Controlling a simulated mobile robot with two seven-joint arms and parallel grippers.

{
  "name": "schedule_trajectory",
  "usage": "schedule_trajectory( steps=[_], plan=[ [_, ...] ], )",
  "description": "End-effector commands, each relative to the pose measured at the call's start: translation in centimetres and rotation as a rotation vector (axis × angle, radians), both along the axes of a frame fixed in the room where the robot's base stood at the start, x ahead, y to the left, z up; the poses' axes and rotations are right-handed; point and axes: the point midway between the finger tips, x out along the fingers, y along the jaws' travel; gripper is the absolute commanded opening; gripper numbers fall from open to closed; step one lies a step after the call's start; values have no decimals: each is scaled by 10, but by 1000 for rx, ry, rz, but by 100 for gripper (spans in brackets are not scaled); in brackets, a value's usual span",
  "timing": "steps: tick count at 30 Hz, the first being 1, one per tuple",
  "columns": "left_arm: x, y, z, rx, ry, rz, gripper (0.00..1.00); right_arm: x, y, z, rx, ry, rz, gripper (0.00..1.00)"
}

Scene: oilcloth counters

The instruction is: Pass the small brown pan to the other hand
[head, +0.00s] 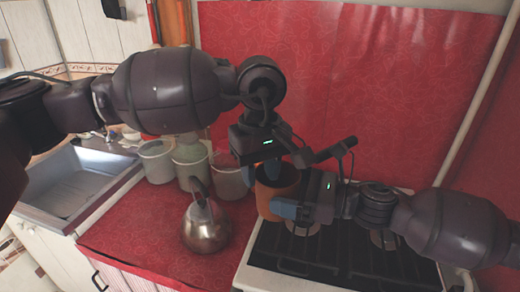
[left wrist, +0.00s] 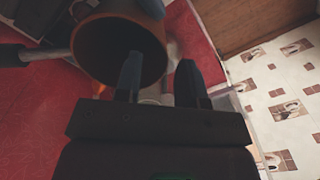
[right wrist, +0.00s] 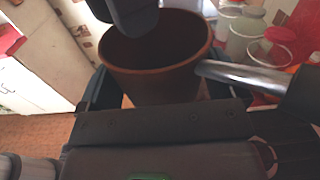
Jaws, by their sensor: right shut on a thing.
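The small brown pan (head: 277,192) is upright above the left edge of the stove, its dark handle pointing up and right in the head view. My right gripper (head: 288,208) is shut on the pan's body; its blue fingers show on both sides of the pan (right wrist: 150,75) in the right wrist view. My left gripper (head: 272,165) comes down from above at the pan's rim. In the left wrist view its fingers (left wrist: 158,78) are apart, one over the pan's opening (left wrist: 115,50) and one outside the rim. Whether they touch the wall is unclear.
A metal kettle (head: 205,222) stands on the red counter (head: 130,235) below left. Several canisters (head: 190,165) stand behind it. A sink (head: 80,185) is at the left. The white stove (head: 262,262) with black grates lies below my right arm.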

Motion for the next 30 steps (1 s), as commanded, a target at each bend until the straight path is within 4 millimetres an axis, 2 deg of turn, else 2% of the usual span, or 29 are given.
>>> schedule_trajectory(
  steps=[3, 9, 20, 23, 27, 30],
  plan=[
    [-1, 0, -16, 0, 1, 0, 36, 0, 0, 2, 1, -2, 1, 45],
    [0, 0, -33, 0, 1, 0, 36, 0, 0, 2, 1, -2, 1, 45],
    [0, 0, -37, 0, 1, 1, 36, 0, 0, 2, 1, -2, 1, 45],
    [0, 0, -37, 0, 0, 1, 24, 0, 0, 2, 1, -2, 1, 45],
    [0, 0, -37, -1, 0, 1, 3, 0, 0, 2, 1, -2, 1, 45],
    [0, 0, -37, -1, 0, 0, 0, 0, 0, 2, 1, -2, 2, 45]
  ],
)
